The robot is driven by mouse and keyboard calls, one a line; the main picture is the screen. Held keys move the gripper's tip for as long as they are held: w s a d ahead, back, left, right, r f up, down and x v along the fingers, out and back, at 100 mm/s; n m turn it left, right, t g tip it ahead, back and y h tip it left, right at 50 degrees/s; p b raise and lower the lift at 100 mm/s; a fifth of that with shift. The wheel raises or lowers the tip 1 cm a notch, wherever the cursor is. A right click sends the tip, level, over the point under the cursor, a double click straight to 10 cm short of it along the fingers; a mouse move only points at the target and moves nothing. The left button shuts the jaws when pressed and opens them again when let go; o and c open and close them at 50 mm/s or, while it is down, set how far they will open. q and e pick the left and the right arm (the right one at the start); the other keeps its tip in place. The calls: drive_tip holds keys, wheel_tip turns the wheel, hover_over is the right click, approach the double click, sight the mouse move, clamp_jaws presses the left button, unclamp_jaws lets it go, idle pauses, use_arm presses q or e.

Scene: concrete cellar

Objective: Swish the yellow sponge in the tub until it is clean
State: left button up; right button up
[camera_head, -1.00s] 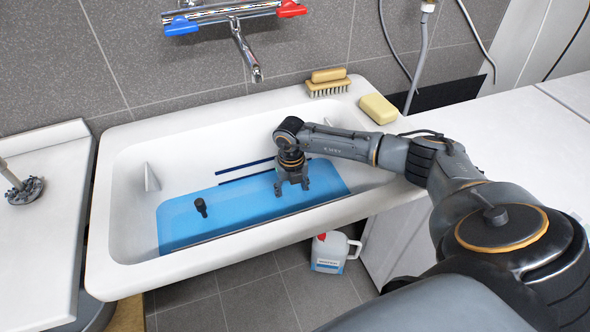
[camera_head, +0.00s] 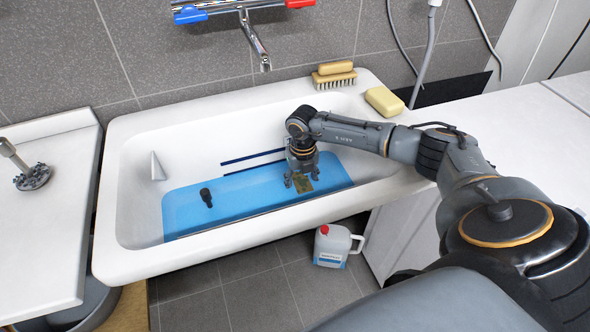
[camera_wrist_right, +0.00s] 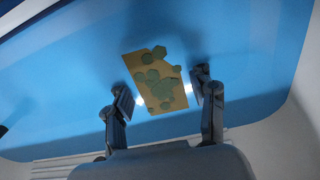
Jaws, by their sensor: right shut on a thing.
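The tub (camera_head: 134,215) is a long white basin with blue water (camera_head: 240,205) in the bottom. My right gripper (camera_head: 303,184) reaches down into the tub over the right part of the water. It is shut on the yellow sponge (camera_head: 306,189), which shows small between the fingers. In the right wrist view the sponge (camera_wrist_right: 142,68) has several grey-green blotches on its face, and the fingers of the right gripper (camera_wrist_right: 165,94) stand at its two sides. I cannot tell how deep the sponge is in the water. My left gripper is not in view.
A yellow block (camera_head: 384,101) and a brush (camera_head: 334,79) lie on the tub's back right rim. The tap (camera_head: 256,42) hangs above the back. A black plug-like piece (camera_head: 206,197) stands in the water at left. A white canister (camera_head: 333,246) stands on the floor in front.

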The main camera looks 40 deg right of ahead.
drive_tip(key=shift+w+d+r, duration=0.2)
drive_tip(key=shift+d, duration=0.35)
drive_tip(key=shift+w+d+r, duration=0.2)
drive_tip(key=shift+d, duration=0.3)
drive_tip(key=shift+a+p, duration=0.35)
drive_tip(key=shift+a, duration=0.25)
drive_tip(key=shift+a+f+p, duration=0.2)
drive_tip(key=shift+a+p, duration=0.1)
drive_tip(key=shift+a, duration=0.65)
drive_tip(key=shift+w+a+f, duration=0.15)
drive_tip(key=shift+a, duration=0.5)
drive_tip(key=shift+a+f, duration=0.1)
drive_tip(key=shift+a, duration=0.3)
drive_tip(key=shift+d, duration=0.1)
